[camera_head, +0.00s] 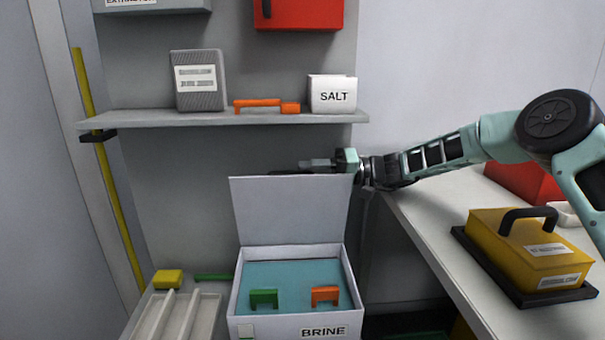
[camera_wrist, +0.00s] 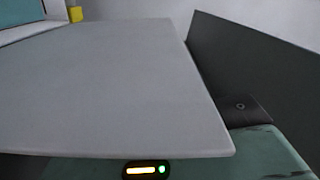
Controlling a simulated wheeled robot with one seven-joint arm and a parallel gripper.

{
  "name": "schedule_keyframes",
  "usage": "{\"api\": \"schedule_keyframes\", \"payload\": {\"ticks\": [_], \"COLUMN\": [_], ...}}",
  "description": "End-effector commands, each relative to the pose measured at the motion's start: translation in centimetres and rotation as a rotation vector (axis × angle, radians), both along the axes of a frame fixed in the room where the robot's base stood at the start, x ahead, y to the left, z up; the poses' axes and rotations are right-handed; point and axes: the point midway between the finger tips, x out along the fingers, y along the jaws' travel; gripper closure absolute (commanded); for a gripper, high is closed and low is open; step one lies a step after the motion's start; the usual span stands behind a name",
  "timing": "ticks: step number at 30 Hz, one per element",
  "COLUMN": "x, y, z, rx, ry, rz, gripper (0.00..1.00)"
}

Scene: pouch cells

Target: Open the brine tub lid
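The brine tub (camera_head: 324,331) is a white box labelled BRINE, holding blue-green liquid. Its pale grey lid (camera_head: 290,210) stands up steeply at the tub's back edge, so the tub is open. In the wrist view the lid (camera_wrist: 110,85) fills much of the picture. My gripper (camera_head: 308,168) is at the lid's top edge, toward its right, partly hidden behind it. A dark plate-like finger shows beside the lid in the wrist view; the other finger is not clear. I cannot tell whether the gripper touches or holds the lid.
Green (camera_head: 264,297) and orange (camera_head: 325,294) handles show in the tub. A shelf (camera_head: 230,118) above holds a grey pack, an orange tool and a SALT box (camera_head: 332,95). A yellow case (camera_head: 530,250) sits on the right bench; a compartmented tray (camera_head: 176,315) is left.

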Motion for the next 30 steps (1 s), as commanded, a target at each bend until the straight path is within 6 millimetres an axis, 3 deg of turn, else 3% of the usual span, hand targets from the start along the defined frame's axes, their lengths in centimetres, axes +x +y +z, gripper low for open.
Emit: {"api": "schedule_keyframes", "payload": {"ticks": [6, 12, 23, 30], "x": [0.0, 0.0, -0.1, -1.9], "y": [-3.7, -5.4, -5.5, -3.7], "z": [0.1, 0.0, 0.1, 3.5], "rx": [0.002, 0.001, 0.003, 0.072], "ry": [0.002, 0.001, -0.002, -0.121], "rz": [-0.001, 0.0, 0.002, 0.048], "gripper": [0.64, 0.64, 0.64, 0.64]}}
